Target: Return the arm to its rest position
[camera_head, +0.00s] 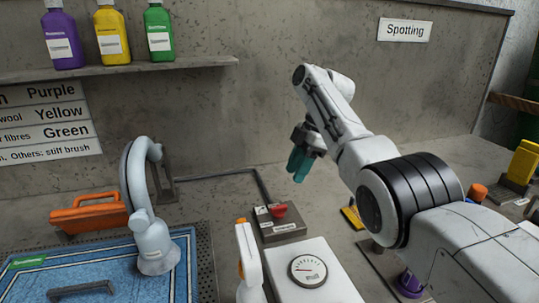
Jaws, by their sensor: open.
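My arm reaches in from the lower right and is bent, with its elbow high. My gripper (299,167) has teal fingers and hangs in the air above the bench, pointing down. It is open, with nothing seen between its fingers. It is apart from the red-switched control box (283,230) below it.
A white unit with a dial (308,270) and a white spray bottle (248,265) stand below the gripper. At left are a blue rug (110,262), a curved grey pipe tool (150,220) and an orange-handled tool (90,216). A shelf (120,70) with bottles hangs above.

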